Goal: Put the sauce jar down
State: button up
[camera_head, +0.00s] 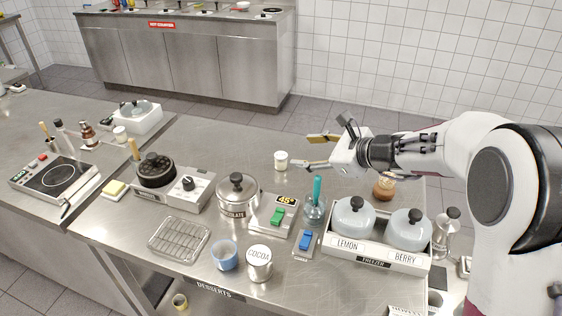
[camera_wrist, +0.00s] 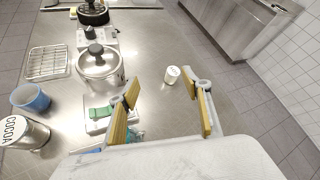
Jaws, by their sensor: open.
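A small amber-brown jar (camera_head: 383,188), perhaps the sauce jar, stands on the steel counter behind the lemon and berry tubs; I cannot read any label on it. A small white pot (camera_head: 281,160) stands upright on the counter near the fingertips. It also shows in the wrist view (camera_wrist: 172,75), beyond the fingers and nearer the right one. My gripper (camera_head: 309,150) is open, its two wooden-coloured finger pads apart above the counter. In the wrist view my gripper (camera_wrist: 166,112) has nothing between its pads.
The counter (camera_head: 250,147) is bare around and behind the white pot.

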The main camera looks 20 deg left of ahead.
aim_at(284, 157)
jog(key=w+a+f+m, duration=0.1)
jog(key=w+f+m, duration=0.1)
jog(key=f, duration=0.1)
jog(key=w+a+f+m+t, duration=0.1)
jog(key=w+a+f+m, duration=0.1)
jog(key=w+f, duration=0.1)
jog(key=w+a+f+m, duration=0.1)
jog(key=w+a+f, duration=0.1)
jog(key=f, duration=0.2)
jog(key=shift+w+m+t, duration=0.2)
jog(key=shift+m+t, duration=0.1)
jog(key=shift+m, duration=0.1)
jog(key=shift+y, duration=0.3)
jog(key=shift+x, duration=1.3)
jog(key=shift+x, duration=2.6)
jog(key=shift+d, duration=0.1)
jog(key=c, duration=1.4)
